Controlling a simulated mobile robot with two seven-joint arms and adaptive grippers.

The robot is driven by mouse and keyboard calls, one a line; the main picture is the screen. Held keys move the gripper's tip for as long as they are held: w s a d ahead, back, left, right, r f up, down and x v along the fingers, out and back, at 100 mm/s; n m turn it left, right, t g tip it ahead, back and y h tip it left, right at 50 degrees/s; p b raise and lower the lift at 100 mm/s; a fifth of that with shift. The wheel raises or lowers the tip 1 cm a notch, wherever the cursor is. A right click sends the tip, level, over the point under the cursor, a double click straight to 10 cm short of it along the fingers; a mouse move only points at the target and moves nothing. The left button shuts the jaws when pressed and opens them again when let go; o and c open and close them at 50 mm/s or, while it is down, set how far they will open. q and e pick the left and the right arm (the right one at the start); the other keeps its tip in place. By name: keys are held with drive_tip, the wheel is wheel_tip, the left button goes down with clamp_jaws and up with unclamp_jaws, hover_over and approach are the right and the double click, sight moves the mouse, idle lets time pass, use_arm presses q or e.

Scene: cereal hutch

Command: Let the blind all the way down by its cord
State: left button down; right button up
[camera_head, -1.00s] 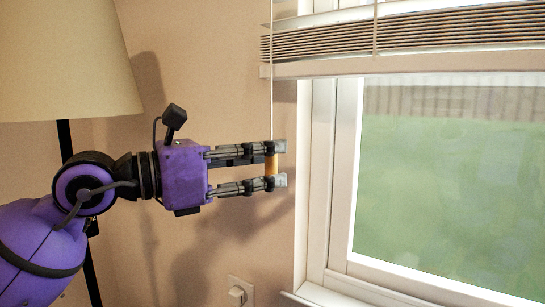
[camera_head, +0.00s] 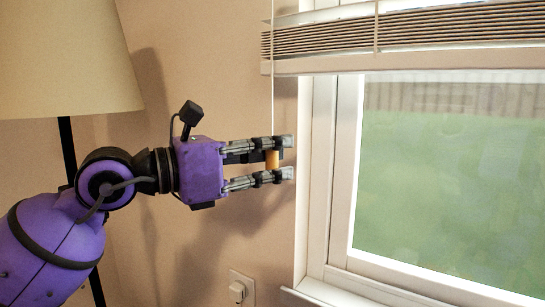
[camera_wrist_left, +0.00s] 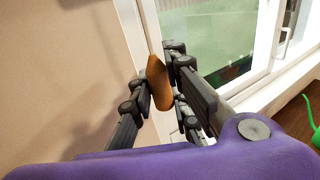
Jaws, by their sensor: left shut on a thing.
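The blind (camera_head: 420,30) is gathered in a stack of slats at the top of the window, with its pale bottom rail (camera_head: 400,61) just below. The glass under it is uncovered. The thin pale cord (camera_head: 272,105) hangs at the blind's left end and carries an orange-brown pull (camera_head: 272,159). My left gripper (camera_head: 287,158) reaches in from the left and is shut on this pull, with one finger above and one below in the head view. In the left wrist view the pull (camera_wrist_left: 158,85) sits between the fingers. My right gripper is out of view.
A lamp with a cream shade (camera_head: 65,60) stands at the left, behind my arm. The window frame (camera_head: 318,190) is close to the right of my fingertips. A switch plate (camera_head: 240,289) is on the wall below. A green object (camera_wrist_left: 312,120) shows in the left wrist view.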

use_arm(q)
drive_tip(key=shift+r, duration=0.1)
wheel_tip(320, 180, up, 5)
drive_tip(key=p, duration=0.3)
drive_tip(key=shift+a, duration=0.1)
drive_tip(key=c, duration=1.8)
unclamp_jaws()
drive_tip(key=shift+o, duration=0.8)
drive_tip(key=shift+f, duration=0.25)
drive_tip(key=v, duration=1.2)
